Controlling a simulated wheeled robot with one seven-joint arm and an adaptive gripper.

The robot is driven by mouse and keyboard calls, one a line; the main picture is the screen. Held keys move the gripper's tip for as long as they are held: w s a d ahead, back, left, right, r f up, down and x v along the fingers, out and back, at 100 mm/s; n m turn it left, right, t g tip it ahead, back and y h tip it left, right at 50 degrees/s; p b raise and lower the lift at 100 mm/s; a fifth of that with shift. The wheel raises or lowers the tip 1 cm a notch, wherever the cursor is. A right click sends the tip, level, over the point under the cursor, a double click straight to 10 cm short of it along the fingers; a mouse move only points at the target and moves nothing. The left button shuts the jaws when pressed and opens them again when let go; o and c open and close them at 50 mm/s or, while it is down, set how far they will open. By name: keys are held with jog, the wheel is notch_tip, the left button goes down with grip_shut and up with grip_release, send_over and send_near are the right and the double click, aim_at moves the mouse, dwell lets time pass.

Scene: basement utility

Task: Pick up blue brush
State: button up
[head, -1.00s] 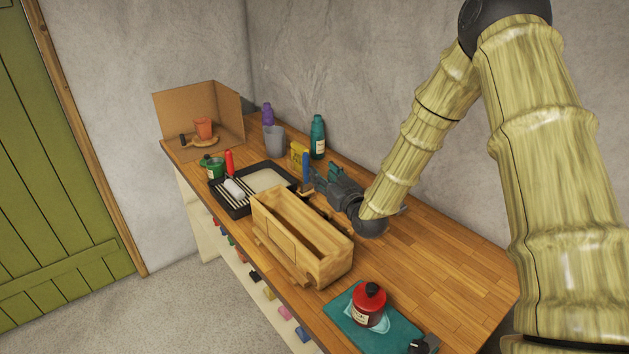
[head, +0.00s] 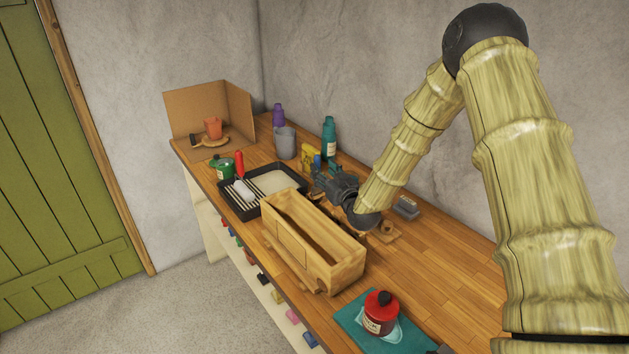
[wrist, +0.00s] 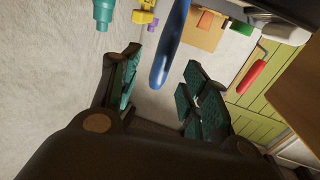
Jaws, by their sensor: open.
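The blue brush shows as a smooth blue handle (wrist: 170,45) in the wrist view, reaching from the top edge down between my fingers. Its bristle end is out of that view. In the head view only a small bit of blue (head: 317,161) shows behind my gripper (head: 322,180); the rest is hidden. My gripper is open, with a teal-padded finger on each side of the handle in the wrist view (wrist: 162,62). Gaps show on both sides, so neither finger appears to touch it.
A wooden box (head: 345,271) stands just in front of my gripper. A black paint tray (head: 240,207) with a roller lies to the left. A yellow container (head: 308,155), a grey cup (head: 285,143) and a teal bottle (head: 329,138) stand behind.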

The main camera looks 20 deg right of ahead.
aim_at(319, 166)
jog(key=shift+w+a+p, duration=0.2)
jog(key=shift+w+p, duration=0.35)
jog(key=shift+w, duration=0.6)
jog(key=shift+w+a+p, duration=0.2)
jog(key=shift+w+p, duration=0.3)
jog(key=shift+w, duration=0.6)
grip_shut()
